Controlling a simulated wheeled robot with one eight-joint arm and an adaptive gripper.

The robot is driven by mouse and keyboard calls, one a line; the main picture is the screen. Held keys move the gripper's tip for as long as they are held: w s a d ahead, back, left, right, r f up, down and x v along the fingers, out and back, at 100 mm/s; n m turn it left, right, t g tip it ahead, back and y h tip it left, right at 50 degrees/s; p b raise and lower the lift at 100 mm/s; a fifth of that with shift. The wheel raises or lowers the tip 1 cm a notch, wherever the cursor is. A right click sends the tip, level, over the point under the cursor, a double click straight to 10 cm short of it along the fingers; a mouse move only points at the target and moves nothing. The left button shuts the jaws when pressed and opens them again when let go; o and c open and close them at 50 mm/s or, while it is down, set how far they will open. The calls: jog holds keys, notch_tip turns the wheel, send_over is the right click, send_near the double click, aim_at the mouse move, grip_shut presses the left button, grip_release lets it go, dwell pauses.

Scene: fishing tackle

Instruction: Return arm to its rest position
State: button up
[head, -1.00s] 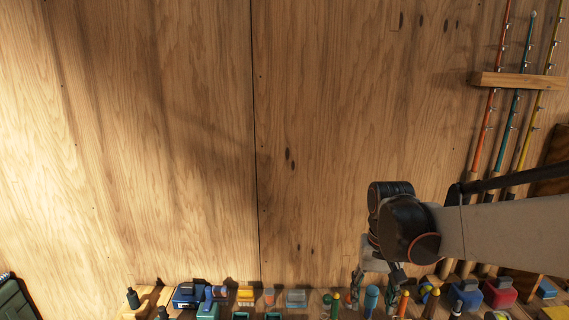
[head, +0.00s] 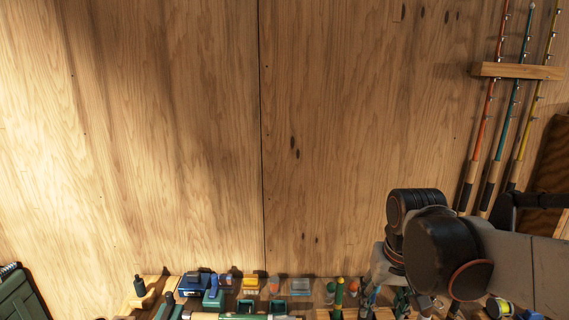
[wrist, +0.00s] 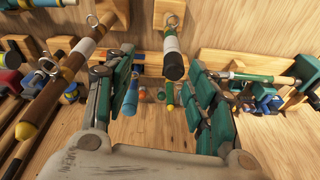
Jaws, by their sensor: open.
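My gripper (wrist: 160,105) shows in the wrist view with its two teal-padded fingers spread apart, open, and nothing held between them. Past the fingertips is a rod-like handle with a black end and white band (wrist: 173,60), which hangs apart from the fingers or behind them; the exact gap is hard to tell. In the head view my arm comes in from the right, and its dark wrist joint hides most of the gripper at the bottom right.
Several tackle items, including a blue box (head: 197,284) and a yellow item (head: 251,284), line the shelf along the wall's foot. Fishing rods stand in a wooden rack (head: 517,71) at right. A green case (head: 22,297) is at lower left. The wooden wall (head: 160,140) is bare.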

jog(key=s+f+n+t+b, duration=0.1)
jog(key=s+f+t+b, duration=0.4)
jog(key=s, duration=0.5)
jog(key=shift+f+n+b, duration=0.25)
jog(key=shift+n+b, duration=0.05)
jog(key=shift+b, duration=0.4)
dwell(0.8)
